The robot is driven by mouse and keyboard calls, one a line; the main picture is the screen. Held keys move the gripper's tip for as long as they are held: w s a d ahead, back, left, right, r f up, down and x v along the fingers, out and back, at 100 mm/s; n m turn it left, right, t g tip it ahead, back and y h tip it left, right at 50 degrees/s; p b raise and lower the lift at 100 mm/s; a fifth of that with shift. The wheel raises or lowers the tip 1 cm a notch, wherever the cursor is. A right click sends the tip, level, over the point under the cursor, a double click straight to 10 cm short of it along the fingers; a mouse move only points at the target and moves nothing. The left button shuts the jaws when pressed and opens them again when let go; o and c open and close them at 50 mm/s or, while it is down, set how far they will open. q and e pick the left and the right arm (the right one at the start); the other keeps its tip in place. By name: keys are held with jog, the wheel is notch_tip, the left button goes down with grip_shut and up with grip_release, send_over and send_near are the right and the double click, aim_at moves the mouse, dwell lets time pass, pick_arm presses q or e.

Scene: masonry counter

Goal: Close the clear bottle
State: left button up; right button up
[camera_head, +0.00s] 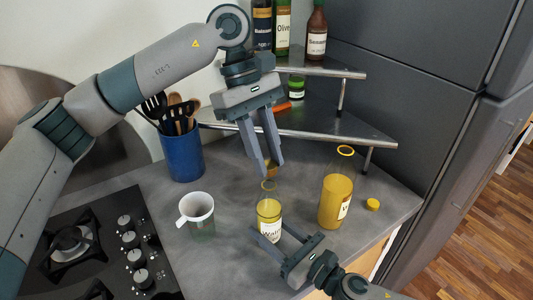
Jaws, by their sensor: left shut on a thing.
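The clear bottle (270,212), with a white label and yellow contents, stands upright on the counter with its neck open. My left gripper (270,168) points down just above its mouth and is shut on a small brownish-orange cap (270,169), mostly hidden by the fingers. A small gap seems to lie between cap and neck. My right gripper (268,231) comes from the lower right. Its fingertips lie on either side of the bottle's lower part; whether they touch it I cannot tell.
A larger yellow bottle (335,196) stands open to the right, beside a yellow cap (373,204). A white mug (197,212) stands left. Behind are a blue utensil holder (183,156) and a corner shelf (318,136) with bottles. A stove (85,245) is at lower left.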

aim_at(273, 162)
pick_arm(q)
jog(key=shift+f, duration=0.1)
jog(key=shift+f, duration=0.8)
jog(key=shift+f, duration=0.55)
dwell(0.5)
